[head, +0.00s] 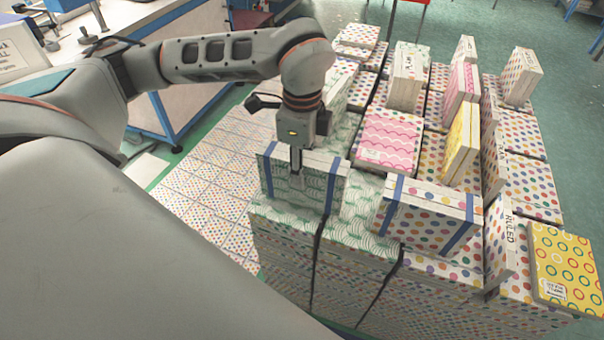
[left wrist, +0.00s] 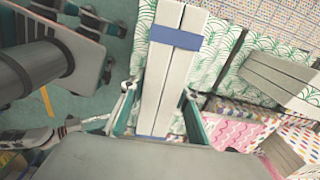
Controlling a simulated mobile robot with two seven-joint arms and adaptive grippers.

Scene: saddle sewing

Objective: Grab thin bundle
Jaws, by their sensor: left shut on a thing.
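A thin bundle (head: 315,187) with a green wave pattern and blue straps stands upright on its edge at the near left of the stacked pile. My left gripper (head: 297,178) comes down on it from above and is shut on it. In the left wrist view the bundle (left wrist: 172,65) lies between the two fingers, with its white page edges and a blue strap showing. The far finger is hidden behind the bundle in the head view. A second strapped bundle (head: 428,215), white with coloured dots, stands to the right, apart from the gripper. My right gripper is not in view.
The pile carries other upright bundles, such as a yellow one (head: 462,143), and a flat pink bundle (head: 388,138). A yellow ring-patterned bundle (head: 566,266) lies at the right. A workbench (head: 168,22) stands at the back left. Green floor (head: 562,100) is clear at the right.

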